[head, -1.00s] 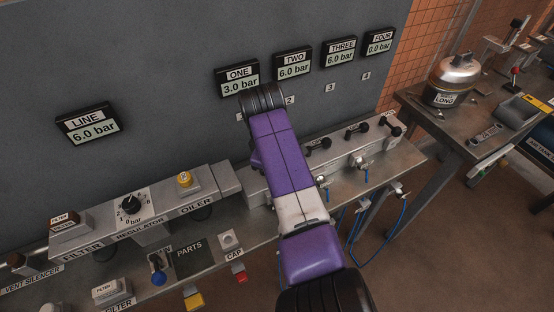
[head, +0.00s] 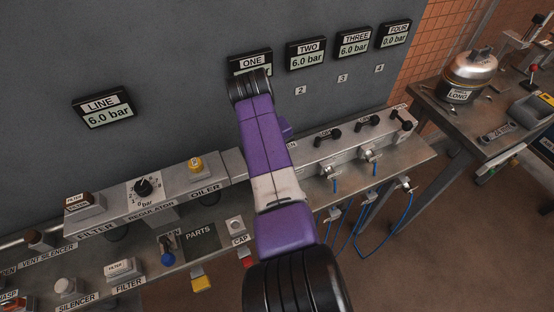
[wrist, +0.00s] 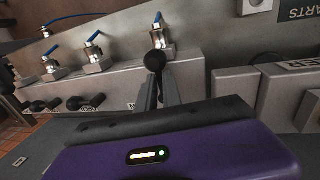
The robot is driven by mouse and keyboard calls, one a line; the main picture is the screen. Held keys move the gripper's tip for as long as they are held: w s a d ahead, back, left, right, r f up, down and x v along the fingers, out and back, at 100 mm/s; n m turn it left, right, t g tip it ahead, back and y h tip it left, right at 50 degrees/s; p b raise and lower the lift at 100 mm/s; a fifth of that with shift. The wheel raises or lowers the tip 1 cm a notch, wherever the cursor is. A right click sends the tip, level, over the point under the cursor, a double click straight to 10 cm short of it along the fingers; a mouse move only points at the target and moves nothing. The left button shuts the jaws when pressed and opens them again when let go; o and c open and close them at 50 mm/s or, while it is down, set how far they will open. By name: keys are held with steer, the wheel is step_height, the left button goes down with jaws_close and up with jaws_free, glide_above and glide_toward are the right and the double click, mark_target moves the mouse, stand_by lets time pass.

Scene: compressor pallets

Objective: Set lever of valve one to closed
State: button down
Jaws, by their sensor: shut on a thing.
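The lever of valve one shows in the wrist view as a black ball knob (wrist: 155,61) on a stem. My gripper (wrist: 160,92) is shut on this lever, with the knob standing out past the grey fingertips. The lower stem and any marking at valve one are hidden by the fingers. In the head view my purple arm covers valve one and my gripper. Gauge ONE (head: 249,61) is on the wall; my arm hides most of its reading.
The other valve levers, such as valve two's (head: 327,136), stand along the manifold to the right. Gauges TWO (head: 306,53) and THREE (head: 354,43) read 6.0 bar; FOUR (head: 396,34) reads 0.0. The regulator (head: 145,188) and oiler are left of my arm.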

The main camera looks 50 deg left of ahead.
stand_by(0.5)
steer(key=c, duration=1.5)
jaws_free()
steer(key=shift+r, duration=0.1)
step_height(320, 180, up, 8)
steer(key=s, duration=0.1)
steer(key=shift+s+a+f+b, duration=0.25)
steer(key=shift+b, duration=0.1)
